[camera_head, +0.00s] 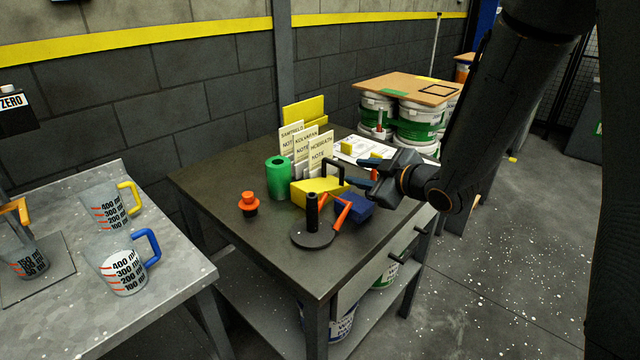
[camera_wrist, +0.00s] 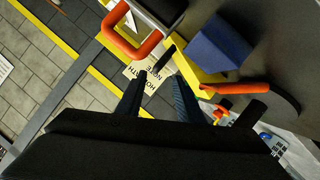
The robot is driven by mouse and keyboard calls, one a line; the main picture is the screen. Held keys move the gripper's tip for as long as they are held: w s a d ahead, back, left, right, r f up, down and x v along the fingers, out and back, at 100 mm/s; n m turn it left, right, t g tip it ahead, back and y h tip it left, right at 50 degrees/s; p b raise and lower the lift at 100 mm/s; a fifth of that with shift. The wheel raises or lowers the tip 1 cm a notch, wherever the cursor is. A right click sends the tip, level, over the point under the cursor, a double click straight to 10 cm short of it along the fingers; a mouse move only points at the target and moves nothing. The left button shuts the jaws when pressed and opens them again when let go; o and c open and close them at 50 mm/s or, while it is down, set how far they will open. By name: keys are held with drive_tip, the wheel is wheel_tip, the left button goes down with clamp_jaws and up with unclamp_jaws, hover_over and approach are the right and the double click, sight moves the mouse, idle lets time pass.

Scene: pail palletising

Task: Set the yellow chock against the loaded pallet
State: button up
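The yellow chock (camera_head: 312,192) is a yellow block with what looks like a black arched handle, lying on the dark table. It also shows in the wrist view (camera_wrist: 188,68), right of the fingertips. My gripper (camera_head: 360,172) is over the table, just right of the handle, with its fingers apart. In the wrist view the space between my fingers (camera_wrist: 157,90) is empty, and a dark bar shows just beyond the tips. I cannot tell whether they touch. The loaded pallet of white and green pails (camera_head: 418,126) stands behind the table, its base mostly hidden.
A blue block (camera_head: 355,208), a black round tool (camera_head: 312,236), an orange-red knob (camera_head: 249,203), a green cylinder (camera_head: 279,178) and note cards (camera_head: 305,148) crowd the chock. Measuring jugs (camera_head: 122,265) stand on the left bench. The floor at right is mostly open.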

sight(336, 163)
drive_tip(key=shift+w+a+y, duration=0.4)
drive_tip(key=shift+w+a, duration=0.05)
drive_tip(key=shift+w, duration=0.2)
drive_tip(key=shift+w+a+n, duration=0.2)
drive_tip(key=shift+a+n, duration=0.1)
drive_tip(key=shift+r+p+x, duration=0.15)
drive_tip(key=shift+p+x, duration=0.3)
drive_tip(key=shift+x, duration=1.25)
drive_tip(key=shift+r+p+x, duration=0.1)
drive_tip(key=shift+p+x, duration=0.35)
drive_tip(key=shift+x, duration=1.25)
drive_tip(key=shift+w, duration=0.1)
clamp_jaws()
